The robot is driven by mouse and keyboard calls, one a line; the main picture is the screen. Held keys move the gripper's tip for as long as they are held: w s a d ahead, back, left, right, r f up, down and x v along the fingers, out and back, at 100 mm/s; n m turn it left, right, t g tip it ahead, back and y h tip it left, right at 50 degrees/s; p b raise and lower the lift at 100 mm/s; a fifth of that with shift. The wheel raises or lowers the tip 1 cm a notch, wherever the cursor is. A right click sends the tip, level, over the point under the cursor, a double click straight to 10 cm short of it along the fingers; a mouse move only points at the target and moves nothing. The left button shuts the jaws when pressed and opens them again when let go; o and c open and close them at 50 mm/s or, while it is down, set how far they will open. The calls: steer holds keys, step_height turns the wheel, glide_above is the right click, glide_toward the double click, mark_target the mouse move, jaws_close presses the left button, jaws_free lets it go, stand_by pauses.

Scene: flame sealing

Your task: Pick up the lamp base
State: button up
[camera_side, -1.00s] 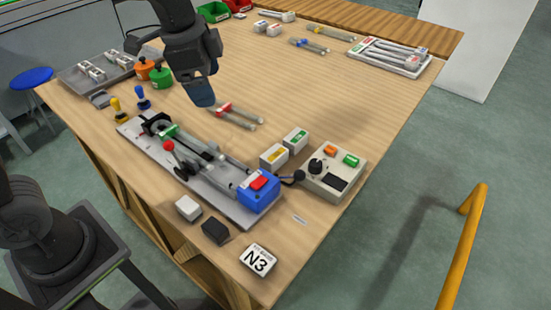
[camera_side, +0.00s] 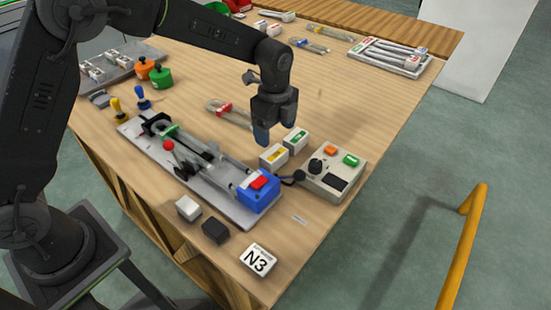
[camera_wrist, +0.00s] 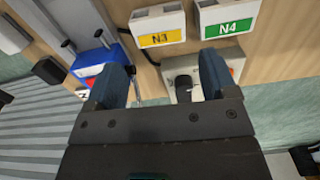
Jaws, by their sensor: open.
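Two white blocks stand on the bench: one with a yellow N3 label (camera_side: 273,156) and one with a green N4 label (camera_side: 297,138). Both show at the top of the wrist view, the N3 block (camera_wrist: 158,38) left of centre and the N4 block (camera_wrist: 224,33) to its right. No part is marked as a lamp base, so I cannot tell for certain which it is. My gripper (camera_side: 262,134) points down above the bench, by the two blocks. In the wrist view its blue-grey fingers (camera_wrist: 163,78) are apart with nothing held between them.
A sealing rig with a blue end block (camera_side: 259,191) lies left of the white blocks. A control box (camera_side: 325,182) with a black knob stands at right. Red-tagged glass tubes (camera_side: 230,115) lie behind. An N3 card (camera_side: 258,260) lies at the front.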

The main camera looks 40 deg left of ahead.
mark_target(276, 154)
steer(key=shift+s+d+f, duration=0.1)
steer(key=shift+d+f, duration=0.05)
steer(key=shift+f, duration=3.45)
steer(key=c, duration=0.6)
steer(key=shift+r, duration=0.15)
